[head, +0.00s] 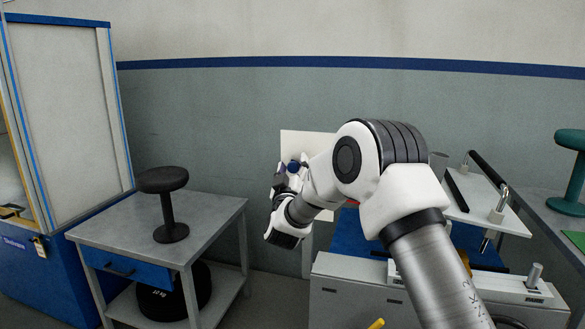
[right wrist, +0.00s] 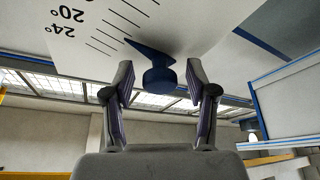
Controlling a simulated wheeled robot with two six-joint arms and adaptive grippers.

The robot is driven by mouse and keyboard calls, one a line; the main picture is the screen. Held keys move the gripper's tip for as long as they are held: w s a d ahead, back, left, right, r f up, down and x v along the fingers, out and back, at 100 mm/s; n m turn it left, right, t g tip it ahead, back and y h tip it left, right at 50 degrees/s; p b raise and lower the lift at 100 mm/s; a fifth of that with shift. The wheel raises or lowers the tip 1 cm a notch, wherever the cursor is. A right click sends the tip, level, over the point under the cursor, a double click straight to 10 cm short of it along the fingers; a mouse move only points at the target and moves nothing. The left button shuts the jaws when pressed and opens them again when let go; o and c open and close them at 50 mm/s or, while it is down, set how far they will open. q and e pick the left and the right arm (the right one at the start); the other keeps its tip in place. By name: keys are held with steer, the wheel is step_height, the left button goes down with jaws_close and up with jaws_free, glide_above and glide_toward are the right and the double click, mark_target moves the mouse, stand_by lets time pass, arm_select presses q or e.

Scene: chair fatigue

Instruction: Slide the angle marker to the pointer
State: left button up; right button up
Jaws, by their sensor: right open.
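The angle marker (right wrist: 160,76) is a blue round knob with a pointed blue tip, on a white board (right wrist: 190,20) with black tick marks and the figures 20° and 24°. In the right wrist view its tip lies by the tick marks. My right gripper (right wrist: 160,88) is open, with one finger on each side of the knob; I cannot tell if either touches it. In the head view the gripper (head: 284,182) is in front of the board (head: 308,146), partly hiding it. My left gripper is out of view.
A grey table (head: 120,222) with a black stool-shaped model (head: 168,202) stands at left, beside a blue cabinet (head: 62,110). A bench with a white plate (head: 485,205) and metal fittings is at right. A green stool-shaped model (head: 570,170) stands at far right.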

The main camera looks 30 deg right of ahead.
jaws_close()
step_height(320, 180, down, 7)
steer(key=w+a+n+y, duration=0.1)
steer(key=n, duration=0.1)
steer(key=shift+n+t, duration=0.3)
steer(key=shift+n, duration=0.1)
jaws_free()
steer(key=shift+w+r, duration=0.1)
steer(key=shift+w, duration=0.05)
steer(key=v, duration=1.2)
steer(key=shift+r, duration=0.1)
